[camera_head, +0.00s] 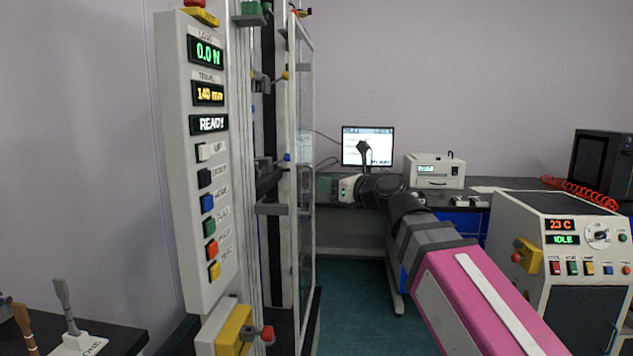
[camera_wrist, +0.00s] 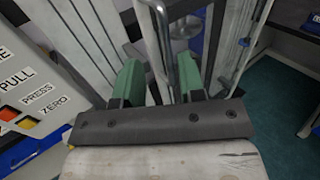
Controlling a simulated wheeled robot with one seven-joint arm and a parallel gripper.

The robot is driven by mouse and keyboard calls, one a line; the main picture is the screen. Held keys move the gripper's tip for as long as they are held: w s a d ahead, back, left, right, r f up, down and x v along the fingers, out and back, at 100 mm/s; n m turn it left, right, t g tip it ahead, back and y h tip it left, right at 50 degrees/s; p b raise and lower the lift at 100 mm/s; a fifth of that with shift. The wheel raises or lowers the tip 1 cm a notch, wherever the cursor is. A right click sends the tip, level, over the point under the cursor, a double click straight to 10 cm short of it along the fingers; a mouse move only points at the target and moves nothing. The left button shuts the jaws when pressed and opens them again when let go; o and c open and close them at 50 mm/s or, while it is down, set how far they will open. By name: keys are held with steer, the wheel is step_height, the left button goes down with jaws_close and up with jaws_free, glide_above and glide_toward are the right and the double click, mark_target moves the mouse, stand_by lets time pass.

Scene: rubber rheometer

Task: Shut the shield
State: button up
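The shield (camera_head: 308,130) is a tall clear panel in a pale frame on the right side of the testing machine (camera_head: 208,160). It stands upright and is seen nearly edge-on, so its exact angle to the machine is hard to tell. My gripper (camera_head: 324,186) is right beside the shield at mid-height, partly small and dark in the head view. In the wrist view my gripper (camera_wrist: 160,82) has its two green fingers apart. A pale metal bar (camera_wrist: 161,40), seemingly the shield's handle, runs between the fingers with gaps on both sides. Contact cannot be made out.
The machine's button panel is close on the left in the wrist view (camera_wrist: 32,85). Behind are a monitor (camera_head: 367,146) and a white instrument (camera_head: 435,171) on a bench. A rheometer cabinet (camera_head: 560,265) stands at the right. Green floor (camera_head: 350,310) lies open between.

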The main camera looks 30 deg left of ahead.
steer(key=shift+v, duration=1.45)
steer(key=w+d+f+n+h, duration=0.35)
steer(key=d+f, duration=0.35)
steer(key=f, duration=0.3)
steer(key=w+d+f+n+h, duration=0.3)
steer(key=w+d+f, duration=0.3)
steer(key=f, duration=0.5)
steer(key=w+d+f+n+h, duration=0.35)
steer(key=d+f, duration=0.35)
steer(key=f, duration=0.3)
steer(key=s+d+f+n+g+h, duration=0.2)
steer(key=d+f+n, duration=0.3)
steer(key=d+f, duration=0.7)
steer(key=s+d+f+n+g+h, duration=0.2)
steer(key=s+d+f+n+h, duration=0.2)
steer(key=d+f, duration=0.8)
steer(key=d+n+h, duration=0.1)
steer(key=d+n, duration=0.1)
steer(key=d, duration=0.3)
steer(key=shift+s+g, duration=0.2)
steer(key=shift+g, duration=0.1)
